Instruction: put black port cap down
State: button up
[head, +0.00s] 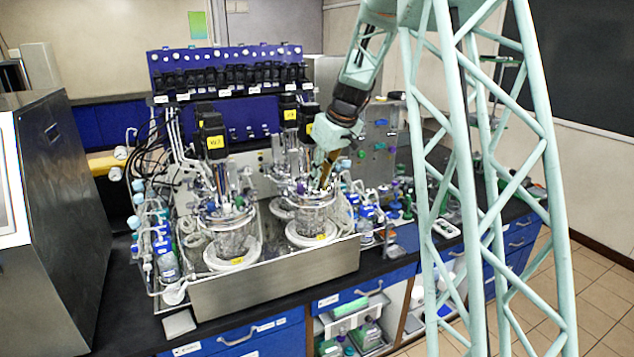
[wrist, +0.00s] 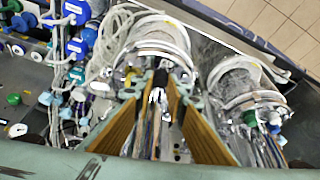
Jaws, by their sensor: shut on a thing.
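My gripper (head: 327,180) reaches down over the head plate of the right-hand glass vessel (head: 313,219) in the head view. In the wrist view its two brown fingers (wrist: 160,79) come together around a small dark piece, the black port cap (wrist: 160,76), of which only a little shows. The same vessel (wrist: 152,30) lies just beyond the fingertips there. In the head view the cap is too small to make out. I cannot tell whether the cap touches the head plate.
The left-hand vessel (head: 231,243) stands beside it, also in the steel tray (head: 270,283). Tubes, cables and upright fittings crowd the vessel tops. Blue-capped bottles (head: 168,266) stand at the left. A white remote-like device (head: 446,228) lies on the black bench at the right.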

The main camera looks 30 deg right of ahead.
jog(key=shift+w+a+f, duration=0.1)
jog(key=shift+w+a, duration=0.05)
jog(key=shift+w, duration=0.4)
jog(key=shift+f, duration=0.65)
jog(key=shift+f, duration=0.15)
jog(key=o, duration=0.7)
jog(key=shift+r, duration=0.2)
jog(key=shift+s+r, duration=0.1)
jog(key=shift+r, duration=0.15)
jog(key=v, duration=1.1)
jog(key=shift+s+r, duration=0.2)
jog(key=shift+s, duration=0.05)
